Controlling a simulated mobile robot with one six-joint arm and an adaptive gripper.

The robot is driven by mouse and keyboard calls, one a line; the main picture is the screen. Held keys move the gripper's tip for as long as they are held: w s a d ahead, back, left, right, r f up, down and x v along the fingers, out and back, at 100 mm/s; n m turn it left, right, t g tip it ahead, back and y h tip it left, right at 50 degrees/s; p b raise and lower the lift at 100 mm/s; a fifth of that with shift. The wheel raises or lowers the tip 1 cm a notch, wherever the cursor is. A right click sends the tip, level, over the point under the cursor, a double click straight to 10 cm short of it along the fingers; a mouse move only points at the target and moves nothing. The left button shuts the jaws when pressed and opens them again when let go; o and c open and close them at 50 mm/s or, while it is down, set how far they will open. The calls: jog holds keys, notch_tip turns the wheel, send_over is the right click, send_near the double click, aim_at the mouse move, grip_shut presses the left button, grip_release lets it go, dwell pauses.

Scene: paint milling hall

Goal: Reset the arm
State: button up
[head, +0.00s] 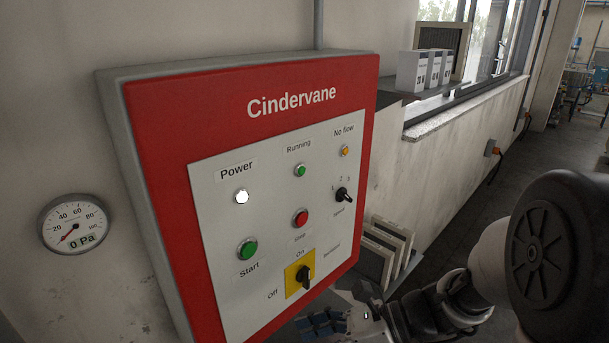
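My arm (490,265) reaches in from the right edge, with a large dark joint nearest the camera. It runs down and left to the bottom of the picture, below and right of the control panel. My gripper (365,310) is low there, partly hidden by the panel's lower right corner and cut by the frame's edge. Its fingers are not clear, so I cannot tell whether it is open or holds anything.
The red Cindervane panel (160,130) fills the middle; its Power lamp (241,196) glows white. The isolator knob (303,277) points up towards On. A gauge (74,224) reads 0 Pa. Filter panels (385,250) lean low by the wall; white boxes (412,72) stand on a shelf.

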jog(key=s+d+f+n+g+h+b, duration=0.1)
jog(key=s+d+n+h+b, duration=0.2)
jog(key=s+n+h, duration=0.5)
jog(key=s+d+r+n+t+h+b, duration=0.1)
jog(key=d+n+t+h, duration=0.4)
jog(key=d+n, duration=0.6)
jog(key=s+n+b, duration=0.1)
jog(key=s+n, duration=0.1)
jog(key=n, duration=0.1)
jog(key=shift+s+n+t+b, duration=0.3)
jog(key=shift+s+t+b, duration=0.05)
jog(key=shift+s+t, duration=0.05)
jog(key=shift+d+r, duration=0.1)
